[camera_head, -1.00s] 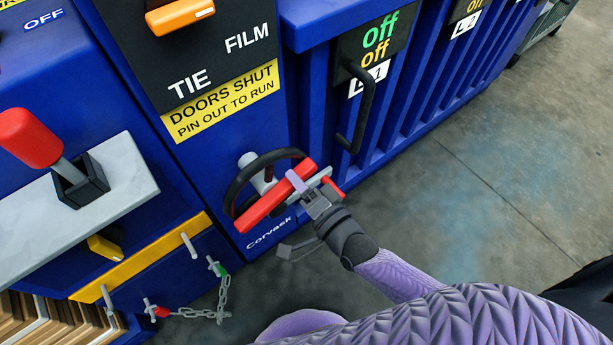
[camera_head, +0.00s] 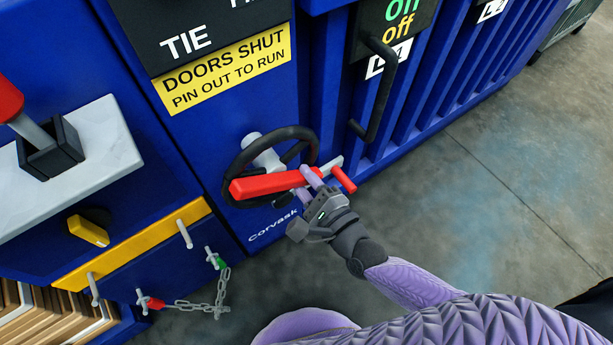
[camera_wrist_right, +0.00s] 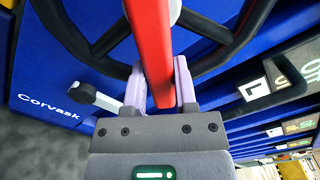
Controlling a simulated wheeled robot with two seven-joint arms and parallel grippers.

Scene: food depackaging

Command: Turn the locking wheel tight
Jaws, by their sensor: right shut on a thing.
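The locking wheel (camera_head: 237,165) is a black ring with a grey hub on the front of the blue machine, low down above the word Corvask. A long red bar (camera_head: 262,185) lies across the front of the wheel, nearly level in the head view. My right gripper (camera_head: 312,178) is shut on this bar near its right end. In the right wrist view the red bar (camera_wrist_right: 150,40) stands between the two purple fingers, with the black wheel (camera_wrist_right: 75,42) behind it. A short red piece (camera_head: 343,180) shows just right of the fingers. My left gripper is out of view.
A black door handle (camera_head: 383,90) stands out to the upper right of the wheel. A red-knobbed lever (camera_head: 35,135) and a yellow knob (camera_head: 88,231) are at left. A chain (camera_head: 222,290) hangs below. The concrete floor (camera_head: 490,230) at right is clear.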

